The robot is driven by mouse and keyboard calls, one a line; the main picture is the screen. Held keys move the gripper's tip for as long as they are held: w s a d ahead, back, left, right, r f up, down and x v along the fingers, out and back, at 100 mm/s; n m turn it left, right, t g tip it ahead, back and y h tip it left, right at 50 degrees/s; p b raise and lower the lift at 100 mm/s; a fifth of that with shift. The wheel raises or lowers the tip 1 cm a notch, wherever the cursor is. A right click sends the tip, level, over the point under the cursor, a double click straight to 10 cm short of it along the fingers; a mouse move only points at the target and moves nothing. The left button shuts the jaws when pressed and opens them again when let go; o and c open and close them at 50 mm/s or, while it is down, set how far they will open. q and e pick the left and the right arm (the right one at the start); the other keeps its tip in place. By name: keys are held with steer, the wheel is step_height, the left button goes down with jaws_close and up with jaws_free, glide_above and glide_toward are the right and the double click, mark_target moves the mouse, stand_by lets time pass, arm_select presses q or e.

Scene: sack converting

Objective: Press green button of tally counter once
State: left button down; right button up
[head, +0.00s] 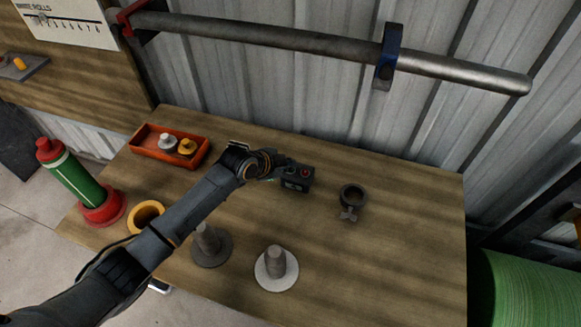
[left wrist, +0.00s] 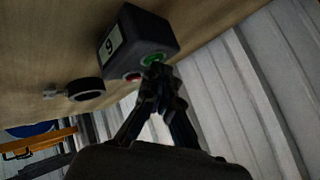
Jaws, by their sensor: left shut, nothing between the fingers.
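The tally counter (head: 296,184) is a small dark box on the wooden table, right of centre in the head view. It also shows in the left wrist view (left wrist: 142,35), with a pale single-digit display (left wrist: 111,45), a green button (left wrist: 153,59) and a red button (left wrist: 132,77). My left gripper (head: 284,165) is shut and empty, reaching the counter from the left. In the left wrist view its fingertips (left wrist: 157,72) are at the green button and overlap its edge; I cannot tell whether they touch. My right gripper is not in view.
A dark clamp collar (head: 351,198) lies right of the counter. An orange-red tray (head: 146,152) with small pieces is at the left. Two flanged posts (head: 276,268) and a yellow ring (head: 137,222) stand nearer. A steel bar (head: 290,38) runs above the table's back. The table's right side is clear.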

arm_select(q)
steer(key=shift+r+p, duration=0.7)
steer(key=shift+r, duration=0.1)
step_height(320, 180, up, 5)
steer(key=p, duration=0.4)
stand_by(0.7)
